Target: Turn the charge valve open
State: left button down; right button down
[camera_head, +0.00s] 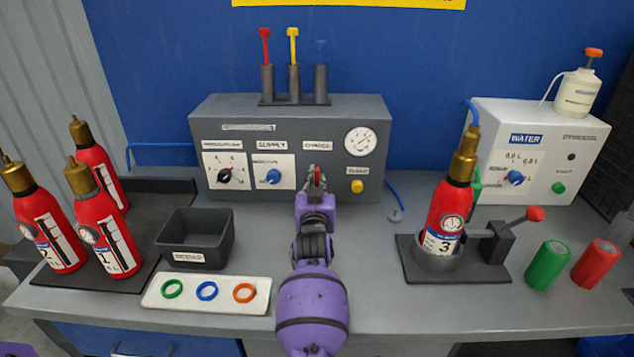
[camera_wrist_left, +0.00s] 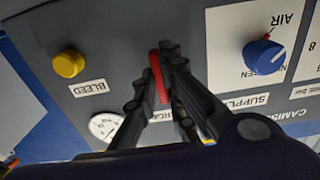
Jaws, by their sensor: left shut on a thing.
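The grey charge panel (camera_head: 290,118) stands at the back of the bench, with SUPPLY and CHARGE labels. The red handle of the charge valve (camera_head: 318,178) shows below the CHARGE label. My left gripper (camera_head: 315,181) reaches the panel from the front and is shut on this handle. In the left wrist view, turned over, the red handle (camera_wrist_left: 158,76) lies between the two dark fingers of my left gripper (camera_wrist_left: 163,62). The valve's base is hidden behind the fingers, so its exact angle is hard to tell. My right gripper is in neither view.
A blue supply knob (camera_head: 273,176) is left of the valve; a yellow bleed button (camera_head: 357,186) and a gauge (camera_head: 360,140) are right. Extinguisher 3 (camera_head: 450,205) stands upright in a holder. A dark bin (camera_head: 197,240) and a ring tray (camera_head: 205,305) flank my arm's left.

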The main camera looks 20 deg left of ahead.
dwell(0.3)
pick_arm(q)
jog(key=c, duration=1.8)
grip_release()
jog(key=shift+c, duration=0.2)
jog(key=v, duration=1.2)
jog(key=shift+s, duration=0.1)
